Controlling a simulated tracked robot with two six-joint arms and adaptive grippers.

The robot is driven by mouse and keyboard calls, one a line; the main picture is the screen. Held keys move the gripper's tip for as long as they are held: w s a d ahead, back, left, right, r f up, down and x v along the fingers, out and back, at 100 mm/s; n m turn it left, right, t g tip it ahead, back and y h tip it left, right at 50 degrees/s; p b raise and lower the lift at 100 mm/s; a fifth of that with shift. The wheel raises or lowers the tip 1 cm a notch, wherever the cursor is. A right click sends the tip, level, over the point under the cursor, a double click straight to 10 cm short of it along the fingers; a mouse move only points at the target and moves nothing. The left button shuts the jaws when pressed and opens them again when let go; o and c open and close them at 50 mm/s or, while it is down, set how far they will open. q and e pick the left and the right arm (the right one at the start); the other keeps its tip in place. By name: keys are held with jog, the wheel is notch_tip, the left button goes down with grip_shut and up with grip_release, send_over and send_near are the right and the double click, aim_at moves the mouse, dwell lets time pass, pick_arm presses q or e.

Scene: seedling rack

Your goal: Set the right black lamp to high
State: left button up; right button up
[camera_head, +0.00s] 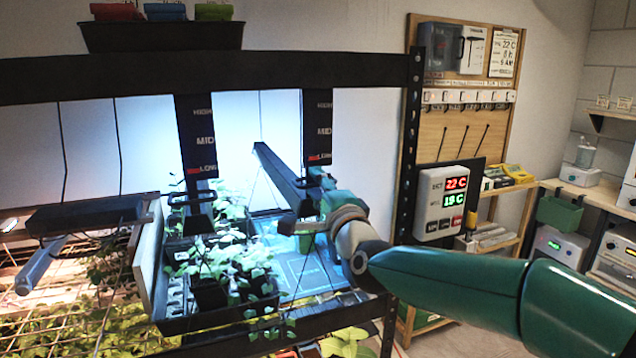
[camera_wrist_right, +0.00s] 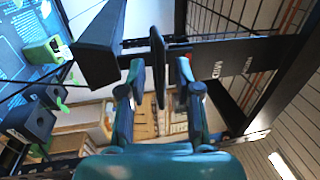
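The right black lamp (camera_head: 278,175) is a long dark bar hanging over the seedlings at the right of the rack. Its upright black strip (camera_head: 317,120) carries the words HIGH, MID and LOW from top to bottom. The lamp's dark handle (camera_head: 320,177) is at the LOW end of the strip. My right gripper (camera_head: 318,207) is at this handle, partly hiding it. In the right wrist view, my right gripper's fingers (camera_wrist_right: 158,75) are apart, with the dark handle (camera_wrist_right: 158,50) between them and gaps showing on both sides.
A second lamp strip (camera_head: 196,130) with a handle (camera_head: 192,197) stands to the left, also at LOW. Seedling pots (camera_head: 210,293) sit below the lamps. The black rack post (camera_head: 408,150) stands just right of my right gripper. A white display box (camera_head: 447,202) is beyond it.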

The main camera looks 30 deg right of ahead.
grip_shut()
jog(key=shift+f, duration=0.1)
dwell(0.3)
notch_tip(320, 180, up, 11)
jog(key=p, duration=0.4)
jog(key=shift+p, duration=0.4)
jog(key=shift+c, duration=1.6)
grip_release()
jog(key=o, duration=0.3)
jog(key=shift+f, duration=0.1)
